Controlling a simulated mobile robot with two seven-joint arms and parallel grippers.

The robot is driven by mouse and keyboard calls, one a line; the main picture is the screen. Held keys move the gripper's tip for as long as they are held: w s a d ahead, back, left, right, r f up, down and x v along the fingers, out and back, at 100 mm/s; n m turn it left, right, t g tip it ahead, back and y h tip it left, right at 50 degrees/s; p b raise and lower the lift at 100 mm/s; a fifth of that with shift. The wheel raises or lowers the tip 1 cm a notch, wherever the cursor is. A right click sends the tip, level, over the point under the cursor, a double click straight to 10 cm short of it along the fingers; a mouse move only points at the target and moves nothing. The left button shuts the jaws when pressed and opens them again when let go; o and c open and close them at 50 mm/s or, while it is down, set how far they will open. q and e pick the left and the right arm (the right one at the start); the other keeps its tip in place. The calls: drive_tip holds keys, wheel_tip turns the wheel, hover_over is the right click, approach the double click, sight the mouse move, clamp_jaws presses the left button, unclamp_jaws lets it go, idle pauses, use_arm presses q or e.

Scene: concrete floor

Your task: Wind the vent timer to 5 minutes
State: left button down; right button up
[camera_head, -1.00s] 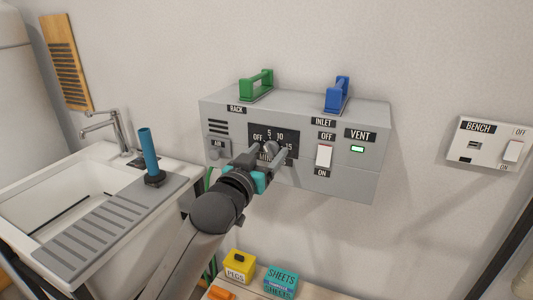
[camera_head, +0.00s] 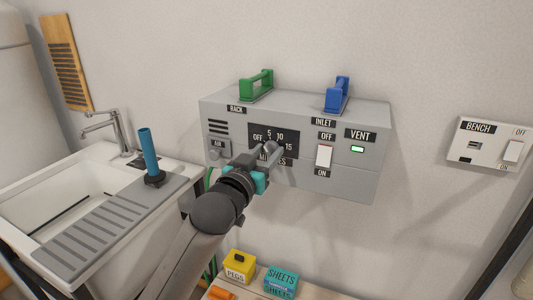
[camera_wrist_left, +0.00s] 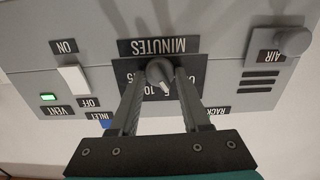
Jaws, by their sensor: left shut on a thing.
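The vent timer is a round grey knob (camera_wrist_left: 159,72) on a black dial plate (camera_head: 289,134) marked OFF, 5, 10, 15 and MINUTES, on the front of a grey wall box (camera_head: 225,118). My left gripper (camera_head: 271,150) reaches it from below left. In the left wrist view its two fingers (camera_wrist_left: 158,78) close on either side of the knob. That view is upside down; the knob's pale pointer slants down and slightly right, toward the side of the 5. The exact mark is hard to read. The green VENT light (camera_head: 357,149) is lit. My right gripper is not in view.
The box also bears a white INLET switch (camera_head: 324,156) and an AIR knob (camera_head: 216,151), with green (camera_head: 257,84) and blue (camera_head: 338,94) handles on top. A sink (camera_head: 90,200) stands left. Yellow (camera_head: 239,266) and teal (camera_head: 281,281) boxes sit below.

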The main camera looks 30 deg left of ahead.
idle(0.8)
use_arm(q)
drive_tip(key=shift+c, duration=1.9)
unclamp_jaws()
drive_tip(key=s+p, duration=0.3)
drive_tip(key=s, duration=1.2)
drive_tip(key=shift+s+d, duration=0.15)
drive_tip(key=shift+d, duration=0.3)
